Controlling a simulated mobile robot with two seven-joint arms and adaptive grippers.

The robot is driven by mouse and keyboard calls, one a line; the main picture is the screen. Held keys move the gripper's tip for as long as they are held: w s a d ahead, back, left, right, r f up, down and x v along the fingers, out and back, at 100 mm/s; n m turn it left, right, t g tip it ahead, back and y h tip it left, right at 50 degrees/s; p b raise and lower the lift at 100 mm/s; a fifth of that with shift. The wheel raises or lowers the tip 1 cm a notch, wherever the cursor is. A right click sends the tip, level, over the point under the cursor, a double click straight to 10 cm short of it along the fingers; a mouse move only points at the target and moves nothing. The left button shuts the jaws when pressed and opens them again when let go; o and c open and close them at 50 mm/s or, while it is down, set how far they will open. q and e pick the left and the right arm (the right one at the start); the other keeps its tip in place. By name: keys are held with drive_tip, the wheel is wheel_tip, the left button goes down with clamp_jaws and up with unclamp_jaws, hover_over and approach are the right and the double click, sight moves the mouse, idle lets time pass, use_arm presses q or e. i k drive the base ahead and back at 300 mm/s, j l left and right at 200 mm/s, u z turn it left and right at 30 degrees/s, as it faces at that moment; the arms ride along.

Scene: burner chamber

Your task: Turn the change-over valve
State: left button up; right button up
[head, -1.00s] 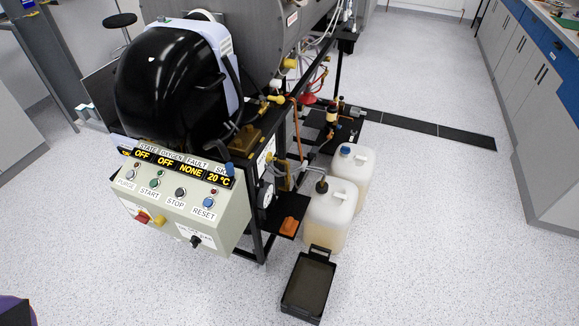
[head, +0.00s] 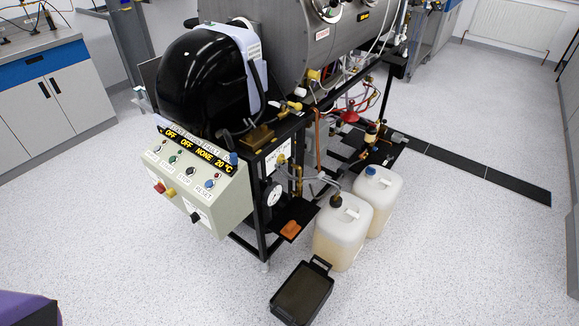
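The burner rig stands in the middle of the head view. Yellow-handled valves show on its pipework: one (head: 294,106) by the brass block beside the black burner cover, and another (head: 314,75) on the grey chamber's lower edge. Smaller brass fittings (head: 281,160) sit above a round gauge (head: 273,196). I cannot tell which of these is the change-over valve. The control panel (head: 222,210) faces front left, with a black knob (head: 196,217) and red and yellow knobs low on it. Its display reads OFF, OFF, NONE, 20 °C. Neither gripper is in view.
Two whitish jerrycans (head: 335,238) stand on the floor right of the rig's frame. A black tray (head: 301,293) lies in front of them. An orange item (head: 291,228) sits on a low black shelf.

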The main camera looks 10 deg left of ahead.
sight(281, 158)
drive_tip(key=l+u, duration=0.45)
drive_tip(key=l, duration=0.6)
drive_tip(key=i+l+u, duration=0.15)
drive_tip(key=l, duration=0.2)
drive_tip(key=l+u, duration=0.15)
drive_tip(key=l, duration=0.2)
drive_tip(key=i+l+u, duration=0.1)
drive_tip(key=l, duration=0.3)
drive_tip(key=i+l+u, duration=0.15)
drive_tip(key=l, duration=0.2)
drive_tip(key=i+l+u, duration=0.15)
drive_tip(key=l, duration=0.15)
drive_tip(key=i+l+u, duration=0.1)
drive_tip(key=l, duration=0.3)
drive_tip(key=i+l+u, duration=0.1)
drive_tip(key=l, duration=0.25)
drive_tip(key=i+l+u, duration=0.1)
drive_tip(key=i+l, duration=0.2)
drive_tip(key=i+l+u, duration=0.1)
drive_tip(key=l, duration=0.4)
drive_tip(key=i+l+u, duration=0.1)
drive_tip(key=i+l, duration=0.2)
drive_tip(key=l, duration=0.1)
